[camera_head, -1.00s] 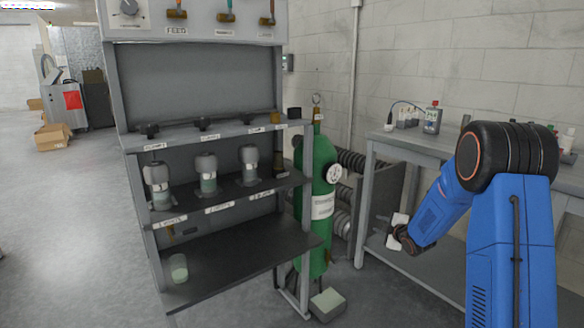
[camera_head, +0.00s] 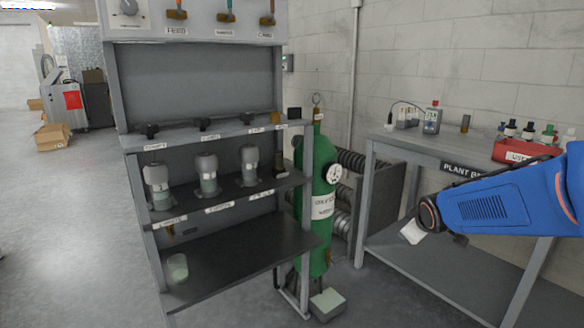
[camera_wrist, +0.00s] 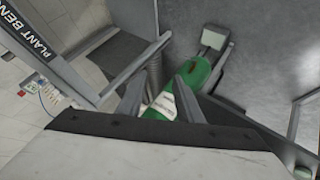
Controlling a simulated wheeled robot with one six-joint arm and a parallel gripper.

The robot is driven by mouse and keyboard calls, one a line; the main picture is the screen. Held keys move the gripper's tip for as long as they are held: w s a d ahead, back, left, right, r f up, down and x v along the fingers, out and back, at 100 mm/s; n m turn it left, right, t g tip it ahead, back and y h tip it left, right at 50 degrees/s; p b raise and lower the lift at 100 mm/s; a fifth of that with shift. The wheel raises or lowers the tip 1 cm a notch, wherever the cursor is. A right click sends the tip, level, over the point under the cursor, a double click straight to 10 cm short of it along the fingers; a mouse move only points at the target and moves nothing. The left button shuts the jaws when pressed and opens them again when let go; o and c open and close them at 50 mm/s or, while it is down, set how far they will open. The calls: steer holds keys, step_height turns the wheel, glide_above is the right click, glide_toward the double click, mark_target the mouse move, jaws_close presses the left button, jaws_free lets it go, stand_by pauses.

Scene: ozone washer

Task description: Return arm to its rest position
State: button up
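My gripper (camera_head: 412,232) shows at the end of the blue arm on the right of the head view, in front of the plant bench. Its fingers are small and partly hidden there. In the wrist view my gripper (camera_wrist: 160,88) has two dark fingers standing apart with nothing held between them. The green gas cylinder (camera_wrist: 190,86) lies in the background beyond the fingers. The arm reaches in from the right edge, and its forearm lies nearly level.
The green cylinder (camera_head: 322,188) stands between the shelf rack (camera_head: 205,258) and the plant bench (camera_head: 405,146). A small box (camera_head: 327,304) is on the floor. Floor at left is open.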

steer(key=s+a+m+g, duration=0.2)
steer(key=s+a+m, duration=0.1)
steer(key=s, duration=1.4)
steer(key=s+a+f+m+g+y, duration=0.1)
steer(key=s+a+m+g, duration=0.1)
steer(key=s, duration=1.5)
steer(key=shift+s+a+f+m+g+y, duration=0.25)
steer(key=shift+a+m, duration=0.35)
steer(key=shift+m, duration=0.4)
